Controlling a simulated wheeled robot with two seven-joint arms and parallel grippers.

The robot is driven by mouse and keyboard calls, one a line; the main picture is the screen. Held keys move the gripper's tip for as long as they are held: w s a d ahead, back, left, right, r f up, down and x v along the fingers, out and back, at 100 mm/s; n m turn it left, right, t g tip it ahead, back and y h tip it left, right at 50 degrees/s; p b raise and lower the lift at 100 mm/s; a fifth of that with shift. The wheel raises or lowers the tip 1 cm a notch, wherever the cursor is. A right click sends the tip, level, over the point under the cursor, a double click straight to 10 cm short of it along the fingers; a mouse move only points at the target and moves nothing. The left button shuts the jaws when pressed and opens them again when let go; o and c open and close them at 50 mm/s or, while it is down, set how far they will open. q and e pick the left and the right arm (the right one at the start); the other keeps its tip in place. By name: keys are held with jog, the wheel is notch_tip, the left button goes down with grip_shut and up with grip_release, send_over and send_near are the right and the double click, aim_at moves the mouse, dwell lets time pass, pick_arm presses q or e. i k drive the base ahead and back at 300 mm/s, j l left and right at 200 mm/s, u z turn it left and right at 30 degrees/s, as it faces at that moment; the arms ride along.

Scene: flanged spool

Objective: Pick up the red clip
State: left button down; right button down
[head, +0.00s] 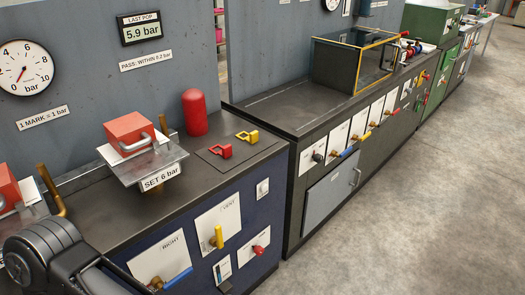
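The red clip (220,151) lies on a thin dark pad (228,158) on the dark bench top, near its right end. It looks like a small open-framed piece. A yellow clip (247,136) of similar shape lies just behind and to the right of it, apart from it. A black part of my own arm shows at the lower left, well away from the clips. I see no gripper fingertips in this view, and nothing touches the red clip.
A red cylinder (194,112) stands upright behind the clips. A red block with a handle (129,132) sits on a metal plate labelled SET 6 bar, left of them. Valve handles line the bench front. A gap separates this bench from the dark bench (290,110) at right.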

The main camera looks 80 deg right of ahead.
aim_at(225, 152)
jog(key=z, duration=2.6)
jog(key=l+u, duration=0.1)
jog(key=u, duration=0.35)
jog(key=i+l+u, duration=0.1)
jog(key=u, duration=0.3)
jog(key=l+u, duration=0.15)
jog(key=u, duration=0.3)
jog(key=l+u, duration=0.1)
jog(key=u, duration=0.3)
jog(key=l+u, duration=0.15)
jog(key=l, duration=0.2)
jog(key=k+l+u, duration=0.2)
jog(key=l, duration=0.2)
jog(key=l+u, duration=0.15)
jog(key=l, duration=0.2)
jog(key=k+l+u, duration=0.2)
jog(key=l, duration=0.15)
jog(key=k+l+u, duration=0.15)
jog(key=l, duration=0.4)
jog(key=k+l, duration=0.15)
jog(key=l, duration=0.1)
